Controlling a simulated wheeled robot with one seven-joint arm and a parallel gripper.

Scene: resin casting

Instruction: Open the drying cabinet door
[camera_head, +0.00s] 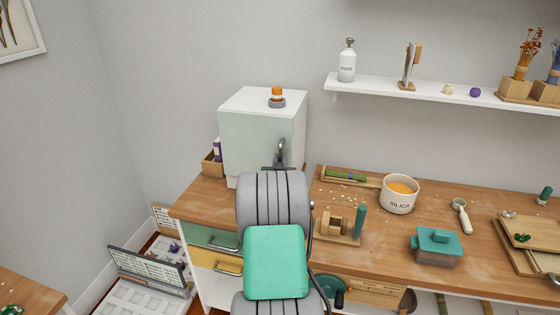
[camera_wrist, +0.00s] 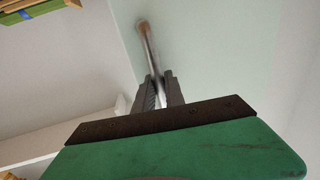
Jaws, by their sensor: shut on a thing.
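The drying cabinet (camera_head: 240,137) is a white box with a pale green door, standing on the left part of the wooden bench. Its door (camera_head: 250,147) looks shut in the head view; it also fills much of the wrist view (camera_wrist: 215,45). A dark metal handle (camera_head: 282,147) is on the right side of the door. In the wrist view the handle (camera_wrist: 148,45) runs down between the fingers of my gripper (camera_wrist: 165,88), which is shut on it. In the head view my arm hides the gripper's fingers and the lower door.
An orange-capped jar (camera_head: 277,93) stands on top of the cabinet. A wooden box with bottles (camera_head: 213,163) is left of it. A wooden stand (camera_head: 340,225), a silica tub (camera_head: 399,195) and a teal-lidded box (camera_head: 436,244) are on the bench to the right. A shelf (camera_head: 440,92) hangs above.

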